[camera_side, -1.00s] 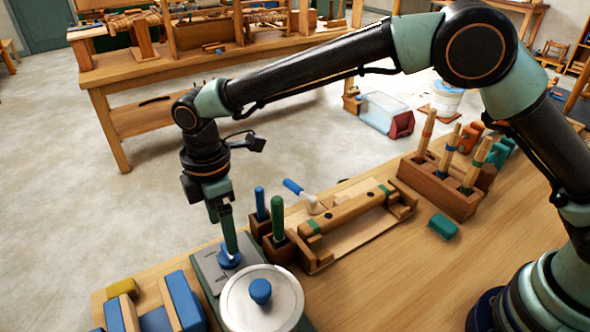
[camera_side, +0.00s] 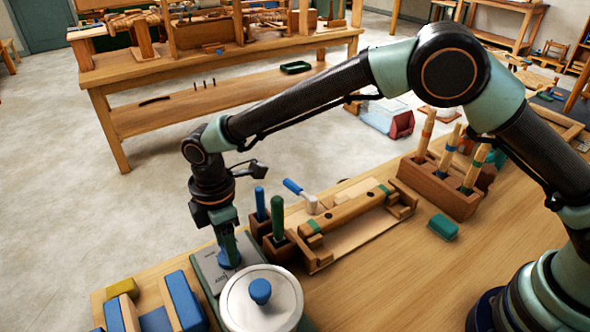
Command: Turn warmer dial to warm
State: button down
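The warmer is a flat dark green unit with a grey top plate (camera_side: 211,272) near the table's front left. A round silver lid or pot (camera_side: 238,302) with a blue knob (camera_side: 260,291) sits on it. The blue warmer dial (camera_side: 223,262) stands on the plate behind the pot, partly hidden by my fingers. My gripper (camera_side: 230,255) points down over the dial, its fingers at the dial. The gap between the fingers is too small to make out. The dial's pointer and most of its markings cannot be read.
Blue and wood blocks (camera_side: 184,300) lie left of the warmer. Right of it stand a wooden holder with blue and green handles (camera_side: 278,216) and a wooden cradle with a rod (camera_side: 345,210). A tool block (camera_side: 440,187) and a green block (camera_side: 443,227) are farther right.

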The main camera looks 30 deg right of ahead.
jog(key=shift+m, duration=0.4)
jog(key=m, duration=0.5)
jog(key=shift+r+m, duration=0.1)
jog(key=shift+m, duration=0.2)
jog(key=m, duration=0.3)
jog(key=shift+m, duration=0.3)
jog(key=m, duration=0.3)
jog(key=shift+m, duration=0.3)
jog(key=m, duration=0.3)
jog(key=shift+m, duration=0.3)
jog(key=m, duration=0.3)
jog(key=shift+m, duration=0.4)
jog(key=m, duration=0.6)
jog(key=shift+m, duration=0.4)
